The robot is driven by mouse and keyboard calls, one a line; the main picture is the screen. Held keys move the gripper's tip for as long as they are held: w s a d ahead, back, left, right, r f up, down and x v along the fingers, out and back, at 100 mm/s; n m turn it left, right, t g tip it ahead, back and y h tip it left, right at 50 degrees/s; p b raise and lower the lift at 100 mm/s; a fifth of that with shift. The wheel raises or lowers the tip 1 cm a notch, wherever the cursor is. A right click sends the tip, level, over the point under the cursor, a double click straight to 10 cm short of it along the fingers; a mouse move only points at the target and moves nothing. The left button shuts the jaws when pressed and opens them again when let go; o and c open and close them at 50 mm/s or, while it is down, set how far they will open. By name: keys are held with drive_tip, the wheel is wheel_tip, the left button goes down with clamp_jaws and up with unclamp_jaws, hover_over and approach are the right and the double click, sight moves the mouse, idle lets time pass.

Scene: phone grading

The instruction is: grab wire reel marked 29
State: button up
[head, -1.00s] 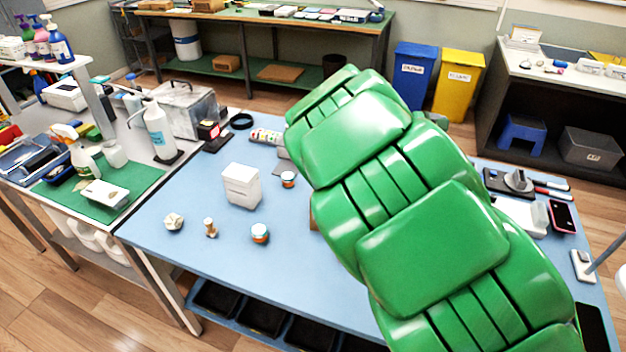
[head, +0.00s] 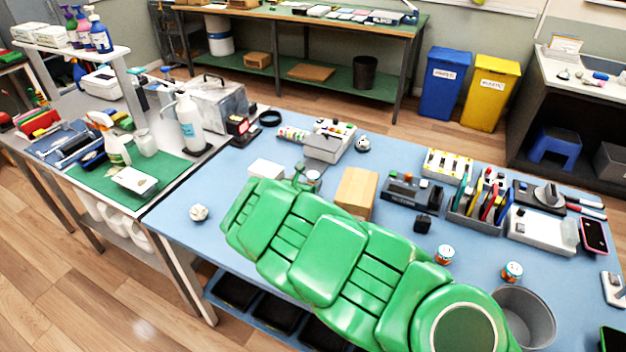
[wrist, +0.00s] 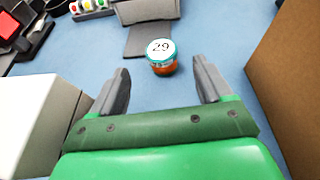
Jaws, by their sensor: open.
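The wire reel marked 29 (wrist: 162,58) stands upright on the blue table in the wrist view, with a white numbered top and orange-brown sides. It also shows in the head view (head: 314,179), just beyond my green arm, partly hidden. My gripper (wrist: 160,80) is open and empty. Its two grey fingers point toward the reel, which lies beyond the fingertips and roughly centred between them. In the head view my arm hides most of the gripper.
A white box (wrist: 38,120) is close on my gripper's left and a cardboard box (wrist: 292,75) close on its right. A dark flat pad (wrist: 148,38) lies behind the reel. Two similar reels (head: 444,254) (head: 512,271) and a grey bin (head: 525,318) stand further right.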

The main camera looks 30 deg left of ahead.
sight(311, 179)
drive_tip(key=shift+a+f, duration=0.1)
drive_tip(key=shift+f, duration=0.1)
drive_tip(key=shift+w+f, duration=0.15)
drive_tip(key=shift+w, duration=0.2)
drive_tip(key=shift+x, duration=3.45)
